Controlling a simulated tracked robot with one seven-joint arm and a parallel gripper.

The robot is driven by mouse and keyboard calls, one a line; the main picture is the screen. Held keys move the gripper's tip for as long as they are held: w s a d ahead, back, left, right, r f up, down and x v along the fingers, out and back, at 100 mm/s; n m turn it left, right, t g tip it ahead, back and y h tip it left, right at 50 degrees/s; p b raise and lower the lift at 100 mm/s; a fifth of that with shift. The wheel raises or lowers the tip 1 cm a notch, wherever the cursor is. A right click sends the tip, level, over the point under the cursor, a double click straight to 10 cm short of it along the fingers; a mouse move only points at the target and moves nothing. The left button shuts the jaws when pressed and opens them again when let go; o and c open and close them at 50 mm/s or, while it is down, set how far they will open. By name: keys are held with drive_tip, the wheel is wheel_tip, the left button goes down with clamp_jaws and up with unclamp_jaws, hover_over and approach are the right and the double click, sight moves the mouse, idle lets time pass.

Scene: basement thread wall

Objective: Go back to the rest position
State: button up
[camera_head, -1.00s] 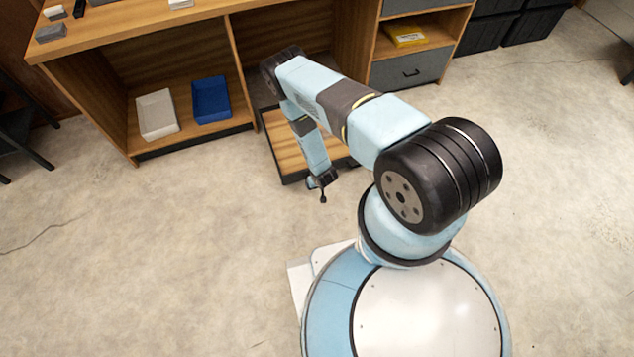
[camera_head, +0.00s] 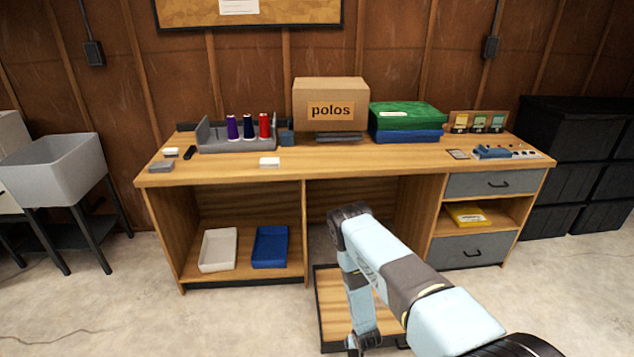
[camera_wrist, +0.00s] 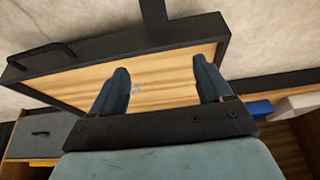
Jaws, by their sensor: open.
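My gripper (camera_wrist: 160,82) is open and empty in the wrist view, its two dark fingers spread apart. A wooden board with a black frame (camera_wrist: 150,62) fills the view beyond the fingers. I cannot tell how far away it is. In the head view my arm folds downward in front of the workbench, and my gripper (camera_head: 362,344) hangs low at the bottom of the picture. It is over or in front of the same framed board (camera_head: 333,303), which lies low before the bench's middle opening.
The workbench (camera_head: 340,155) carries thread spools (camera_head: 248,127), a "polos" box (camera_head: 331,106) and green and blue boxes (camera_head: 406,122). White (camera_head: 218,250) and blue (camera_head: 270,247) trays lie on its lower left shelf. A grey sink (camera_head: 60,165) stands left, black bins (camera_head: 570,150) right.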

drive_tip(key=w+a+r, duration=0.1)
drive_tip(key=w+r, duration=0.6)
drive_tip(key=r, duration=0.6)
drive_tip(key=w+a+r, duration=0.1)
drive_tip(key=w+r, duration=0.7)
drive_tip(key=r, duration=0.6)
wheel_tip(320, 180, up, 30)
drive_tip(key=d+m, duration=0.1)
drive_tip(key=d, duration=0.2)
drive_tip(key=s+d+f+v, duration=0.1)
drive_tip(key=s+v, duration=0.1)
drive_tip(key=v, duration=1.2)
drive_tip(key=s+d+f+v, duration=0.1)
drive_tip(key=s+v, duration=0.1)
drive_tip(key=v, duration=1.3)
drive_tip(key=s+r, duration=0.3)
drive_tip(key=s, duration=0.5)
drive_tip(key=s+d+r, duration=0.1)
drive_tip(key=s+r, duration=0.2)
drive_tip(key=s, duration=0.6)
drive_tip(key=s+d+r+t, duration=0.1)
drive_tip(key=s+r, duration=0.1)
drive_tip(key=s, duration=0.6)
drive_tip(key=shift+s+d+r, duration=0.25)
drive_tip(key=shift+r, duration=0.15)
